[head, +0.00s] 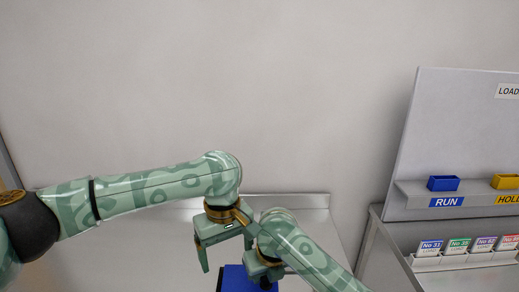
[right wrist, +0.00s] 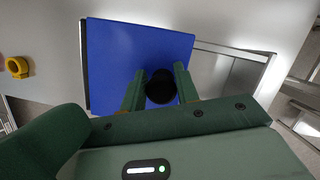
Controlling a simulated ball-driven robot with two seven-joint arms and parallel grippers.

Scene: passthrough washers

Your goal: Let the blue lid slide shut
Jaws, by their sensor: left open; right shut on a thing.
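The blue lid (right wrist: 112,55) is a flat panel in the upper middle of the right wrist view, with a round black knob (right wrist: 160,92) on it. My right gripper (right wrist: 160,84) is shut on the knob, one finger on each side. A metal-edged frame shows to the right of the lid. In the head view the lid (head: 234,281) is at the bottom middle, partly hidden by my grippers. My left gripper (head: 227,256) is open and empty above it, close to my right gripper (head: 266,283).
At the right in the head view a board holds a blue bin (head: 443,184) marked RUN and a yellow bin (head: 505,182) marked HOLD. A rack of numbered cards (head: 467,259) stands below. A yellow ring-like thing (right wrist: 17,67) shows at left in the right wrist view.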

